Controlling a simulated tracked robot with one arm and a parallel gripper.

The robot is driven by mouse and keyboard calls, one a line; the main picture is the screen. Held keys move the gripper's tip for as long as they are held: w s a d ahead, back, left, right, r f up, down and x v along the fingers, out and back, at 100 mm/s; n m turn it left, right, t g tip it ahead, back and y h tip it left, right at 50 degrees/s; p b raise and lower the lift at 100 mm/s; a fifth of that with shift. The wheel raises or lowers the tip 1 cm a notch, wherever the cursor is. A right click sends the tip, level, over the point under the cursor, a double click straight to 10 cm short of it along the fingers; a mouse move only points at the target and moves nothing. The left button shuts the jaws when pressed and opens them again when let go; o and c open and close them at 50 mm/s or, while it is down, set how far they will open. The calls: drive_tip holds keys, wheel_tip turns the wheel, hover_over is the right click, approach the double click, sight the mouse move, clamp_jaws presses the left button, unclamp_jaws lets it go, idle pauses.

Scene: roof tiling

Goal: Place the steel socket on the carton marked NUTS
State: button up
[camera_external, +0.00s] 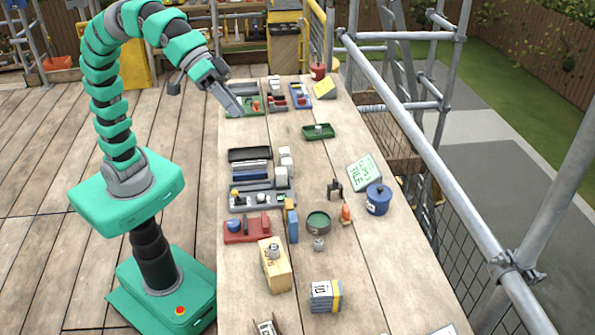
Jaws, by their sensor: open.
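A tan carton (277,282) stands near the front of the bench; its side lettering is small and looks like NUTS. A small grey metal cylinder, apparently a socket (274,251), sits upright on top of it. Another small grey metal piece (319,243) stands on the bench just right of the carton, beside a round green-topped tin. I cannot tell for certain which piece is the steel socket. My gripper (236,105) is open at the far left end of the bench, over a green tray, well away from the carton. Nothing shows between its fingers.
Red tray (246,230), grey tray (240,203) and blue upright box (292,224) crowd the left side. Green tin (319,222), blue pot (378,199) and a blue-grey pack (325,296) stand nearby. Scaffold rails run along the right.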

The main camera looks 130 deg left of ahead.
drive_tip(key=s+d+r+m+t, duration=0.1)
drive_tip(key=s+r+m+t, duration=0.4)
drive_tip(key=s+r+m, duration=0.4)
drive_tip(key=s+r, duration=0.4)
drive_tip(key=shift+s+d+r+t+h, duration=0.2)
drive_tip(key=shift+s+d+t+h, duration=0.1)
drive_tip(key=shift+s+t, duration=0.1)
